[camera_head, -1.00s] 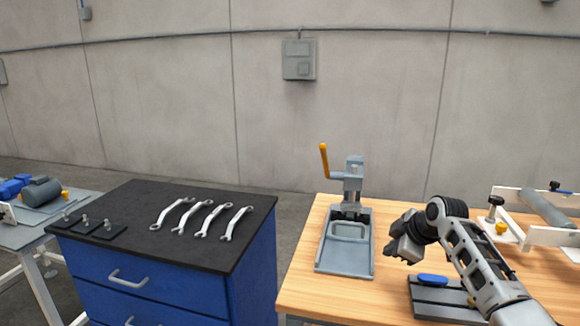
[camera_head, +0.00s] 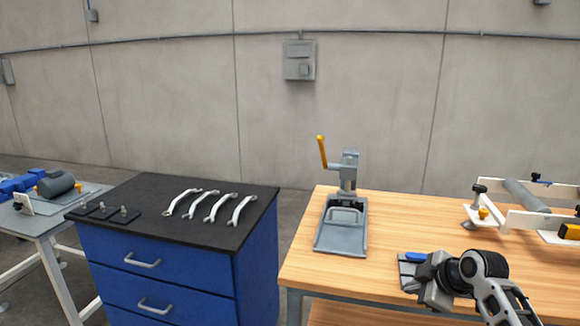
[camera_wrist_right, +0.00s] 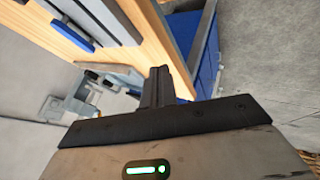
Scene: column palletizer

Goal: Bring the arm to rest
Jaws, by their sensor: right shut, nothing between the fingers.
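My right gripper (camera_head: 424,274) is over the front of the wooden table in the head view, at the end of my arm, which comes in from the lower right. It covers part of a dark grey tray (camera_head: 405,265) with a blue-handled tool (camera_head: 412,257) on it. In the right wrist view the fingers (camera_wrist_right: 158,88) are together with nothing between them. The blue-handled tool shows at the upper left of that view (camera_wrist_right: 68,30). My left gripper is not in view.
A grey press (camera_head: 340,244) with an orange lever stands on the wooden table (camera_head: 308,269), left of my gripper. A white frame with a grey roller (camera_head: 525,195) is at the right. A blue cabinet (camera_head: 190,272) with several wrenches stands left. The table between press and frame is clear.

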